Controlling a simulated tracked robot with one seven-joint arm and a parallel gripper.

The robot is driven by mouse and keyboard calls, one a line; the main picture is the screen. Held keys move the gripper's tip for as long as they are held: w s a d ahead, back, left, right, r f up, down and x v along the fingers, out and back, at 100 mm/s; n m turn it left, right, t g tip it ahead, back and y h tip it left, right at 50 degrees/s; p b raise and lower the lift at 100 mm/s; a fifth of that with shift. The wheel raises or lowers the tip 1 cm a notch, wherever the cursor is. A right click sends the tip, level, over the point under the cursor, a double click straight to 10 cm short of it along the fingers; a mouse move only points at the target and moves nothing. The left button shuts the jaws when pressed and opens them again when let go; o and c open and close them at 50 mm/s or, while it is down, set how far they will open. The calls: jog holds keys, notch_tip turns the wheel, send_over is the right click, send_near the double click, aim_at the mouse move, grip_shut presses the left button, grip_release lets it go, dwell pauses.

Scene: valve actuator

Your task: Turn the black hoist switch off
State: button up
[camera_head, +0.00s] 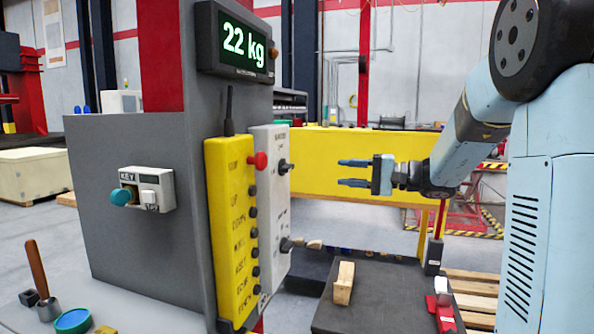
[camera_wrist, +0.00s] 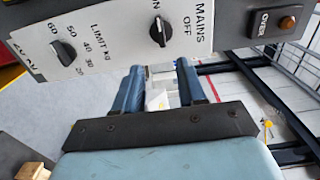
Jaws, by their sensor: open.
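A white panel (camera_head: 272,215) on the side of the grey column carries an upper black knob (camera_head: 285,166) and a lower black knob (camera_head: 287,245). In the wrist view, a black knob (camera_wrist: 158,32) sits by the words MAINS and OFF. Its grip looks turned toward a partly cut-off label, apparently ON. Another black knob (camera_wrist: 63,53) sits by a LIMIT kg scale. My gripper (camera_head: 340,172) is open and empty, right of the panel and apart from it, fingers pointing left. In the wrist view, my gripper (camera_wrist: 160,66) lies below the MAINS knob.
A yellow control box (camera_head: 230,230) with a red button (camera_head: 258,160) and several black buttons is beside the panel. A display (camera_head: 240,42) above reads 22 kg. A dark platform (camera_head: 385,300) bears a wooden block (camera_head: 343,283). The space between gripper and panel looks clear.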

aim_at(292, 169)
jog(key=x, duration=1.3)
jog(key=shift+w+a, duration=0.1)
jog(key=shift+a, duration=0.25)
grip_shut()
jog(key=shift+f, duration=0.1)
